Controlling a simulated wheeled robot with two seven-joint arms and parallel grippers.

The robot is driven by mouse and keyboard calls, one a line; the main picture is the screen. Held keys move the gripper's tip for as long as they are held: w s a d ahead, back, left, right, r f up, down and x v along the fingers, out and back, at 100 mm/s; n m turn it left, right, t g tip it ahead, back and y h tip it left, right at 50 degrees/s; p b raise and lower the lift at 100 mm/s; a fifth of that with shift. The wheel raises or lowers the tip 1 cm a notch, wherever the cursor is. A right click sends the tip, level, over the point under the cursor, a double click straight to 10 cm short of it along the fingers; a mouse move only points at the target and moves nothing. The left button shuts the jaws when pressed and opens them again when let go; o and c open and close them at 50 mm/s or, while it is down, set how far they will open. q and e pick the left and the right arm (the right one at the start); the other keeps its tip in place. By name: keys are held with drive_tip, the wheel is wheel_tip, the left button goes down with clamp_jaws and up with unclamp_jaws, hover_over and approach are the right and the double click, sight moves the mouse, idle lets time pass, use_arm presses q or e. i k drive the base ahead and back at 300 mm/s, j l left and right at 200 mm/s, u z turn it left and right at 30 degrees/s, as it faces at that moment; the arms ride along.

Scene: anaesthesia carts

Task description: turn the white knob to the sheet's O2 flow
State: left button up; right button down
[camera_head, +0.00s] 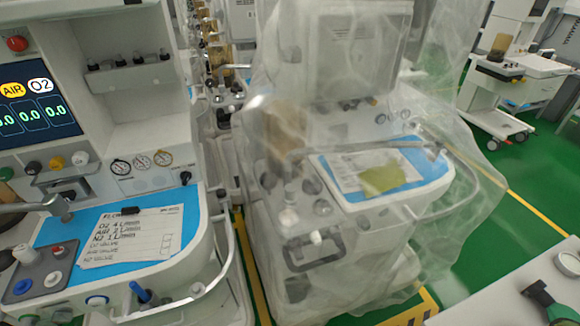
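The white knob (80,158) is at the right end of a short row of knobs on the front of the left anaesthesia cart, beside a yellow-brown knob and a black knob. The sheet (130,240) lies on the blue mat of that cart's worktop, with a small black object at its top edge. Its handwriting appears to read O2 4 L/min, with AIR and N2 lines below. The screen (38,100) shows AIR and O2 labels and several 0.0 readings. I cannot make out either of my grippers in this view.
Three round gauges (142,162) sit right of the knobs. A grey metal bar (28,207) crosses the worktop's left side. A plastic-covered cart (350,130) stands to the right, with a narrow gap between. A white surface with dark fittings (548,298) is at bottom right. Green floor is open behind.

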sight(81, 158)
drive_tip(key=k+u, duration=0.1)
drive_tip(key=u, duration=0.8)
drive_tip(key=k+j+u, duration=0.1)
drive_tip(key=u, duration=0.35)
